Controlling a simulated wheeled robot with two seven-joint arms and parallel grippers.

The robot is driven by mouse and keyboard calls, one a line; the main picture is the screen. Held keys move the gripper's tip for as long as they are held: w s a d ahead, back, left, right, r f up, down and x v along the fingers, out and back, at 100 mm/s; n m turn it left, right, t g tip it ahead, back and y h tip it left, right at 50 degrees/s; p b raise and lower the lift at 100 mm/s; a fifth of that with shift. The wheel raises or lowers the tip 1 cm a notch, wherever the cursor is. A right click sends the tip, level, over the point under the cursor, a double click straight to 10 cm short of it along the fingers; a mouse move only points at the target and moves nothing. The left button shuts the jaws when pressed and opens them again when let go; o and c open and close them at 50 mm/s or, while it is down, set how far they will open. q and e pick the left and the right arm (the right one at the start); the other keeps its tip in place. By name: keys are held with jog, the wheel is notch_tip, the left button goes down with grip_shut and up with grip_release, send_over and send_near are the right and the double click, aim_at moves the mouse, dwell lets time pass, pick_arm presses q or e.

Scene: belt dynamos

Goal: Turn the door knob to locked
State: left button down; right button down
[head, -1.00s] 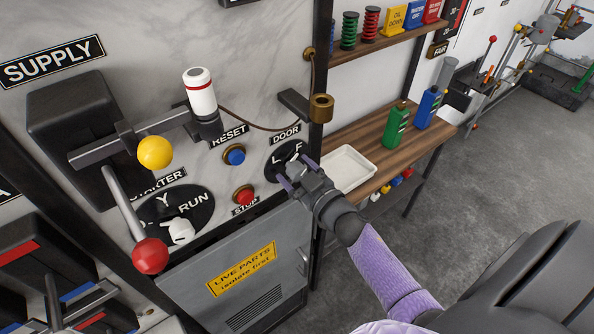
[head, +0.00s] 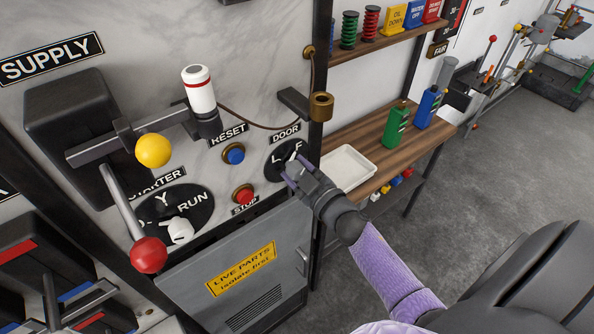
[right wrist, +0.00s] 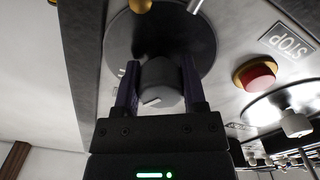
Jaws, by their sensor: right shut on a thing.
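The door knob is a dark round knob on a black dial (head: 274,160) under the DOOR label (head: 286,133). White letters L and F show on the dial. My right gripper (head: 297,174) reaches the dial from the lower right and hides most of the knob in the head view. In the right wrist view, the knob (right wrist: 160,80) sits between the two fingers of my right gripper (right wrist: 160,85), which is shut on it. A short white mark shows on the knob's face. Which letter the knob points to is hidden. My left gripper is not in view.
Left of the dial are a red STOP button (head: 243,195), a blue RESET button (head: 235,154) and the starter dial (head: 188,205). A brass ring on a bracket (head: 320,106) juts out above. A white tray (head: 348,168) lies on the wooden shelf to the right.

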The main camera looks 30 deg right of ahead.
jog(key=n, duration=0.3)
jog(key=shift+d+n+b, duration=0.1)
jog(key=shift+n+b, duration=0.2)
jog(key=n, duration=0.3)
jog(key=shift+n+b, duration=0.3)
jog(key=n, duration=0.3)
jog(key=shift+r+n+b, duration=0.1)
jog(key=shift+n+b, duration=0.2)
jog(key=shift+b, duration=0.1)
jog(key=shift+r+n+b, duration=0.1)
jog(key=shift+n+b, duration=0.3)
jog(key=shift+n, duration=1.8)
jog(key=shift+c, duration=0.7)
grip_release()
